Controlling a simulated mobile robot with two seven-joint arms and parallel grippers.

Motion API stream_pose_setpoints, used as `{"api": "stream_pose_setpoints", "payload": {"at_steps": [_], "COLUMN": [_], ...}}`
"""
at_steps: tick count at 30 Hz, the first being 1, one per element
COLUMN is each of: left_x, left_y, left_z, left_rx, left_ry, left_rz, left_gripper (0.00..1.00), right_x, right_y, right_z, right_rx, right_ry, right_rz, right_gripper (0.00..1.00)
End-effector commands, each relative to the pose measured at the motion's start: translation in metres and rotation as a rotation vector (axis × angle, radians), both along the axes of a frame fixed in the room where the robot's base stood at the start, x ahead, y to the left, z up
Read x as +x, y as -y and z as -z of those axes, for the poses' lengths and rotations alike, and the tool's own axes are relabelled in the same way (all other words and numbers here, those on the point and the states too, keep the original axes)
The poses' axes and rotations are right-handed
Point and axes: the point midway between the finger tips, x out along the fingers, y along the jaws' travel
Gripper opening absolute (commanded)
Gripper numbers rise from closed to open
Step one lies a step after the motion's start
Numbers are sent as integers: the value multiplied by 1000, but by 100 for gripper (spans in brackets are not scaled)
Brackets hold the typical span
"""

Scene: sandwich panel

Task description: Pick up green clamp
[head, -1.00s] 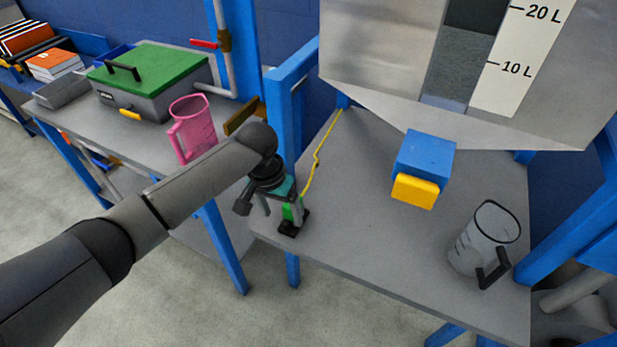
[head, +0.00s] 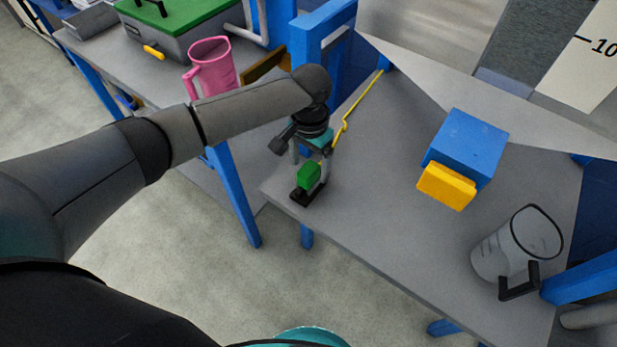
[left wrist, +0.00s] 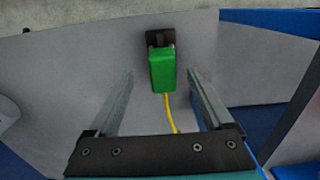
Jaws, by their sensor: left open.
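The green clamp (head: 309,174) stands on a dark base at the near left corner of the right-hand grey table. In the left wrist view the green clamp (left wrist: 162,70) lies ahead of and between the two fingers, with a yellow cord (left wrist: 170,112) running from it. My left gripper (head: 309,165) points down at the clamp from above, its fingers on either side of the green block. In the left wrist view my left gripper (left wrist: 160,80) is open and empty. Whether a finger touches the clamp cannot be told. My right gripper is not in view.
A blue block with a yellow front (head: 468,150) and a clear jug (head: 505,252) stand on the grey table (head: 390,215). A pink jug (head: 213,68) and a green-lidded box (head: 180,28) stand on the left table. A blue post (head: 312,38) rises behind the clamp.

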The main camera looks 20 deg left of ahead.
Motion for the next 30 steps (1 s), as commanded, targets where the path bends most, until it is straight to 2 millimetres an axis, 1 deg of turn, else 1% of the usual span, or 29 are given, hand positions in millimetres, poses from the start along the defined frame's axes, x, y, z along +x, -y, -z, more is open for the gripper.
{"api": "stream_pose_setpoints", "payload": {"at_steps": [5,9,12,16,22,23,30], "left_x": [0,1,1,1,1,1,1], "left_y": [-1,-4,-3,-4,-4,-4,-4], "left_z": [14,37,49,56,55,55,55], "left_rx": [0,1,0,0,0,0,0], "left_ry": [0,0,0,1,1,1,1], "left_rz": [0,-1,0,0,1,1,0], "left_gripper": [85,85,85,85,85,83,56], "right_x": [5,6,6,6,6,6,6], "right_y": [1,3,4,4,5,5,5], "right_z": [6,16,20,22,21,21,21], "right_rx": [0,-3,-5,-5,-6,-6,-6], "right_ry": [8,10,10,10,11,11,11], "right_rz": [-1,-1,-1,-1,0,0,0], "right_gripper": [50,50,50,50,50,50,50]}}
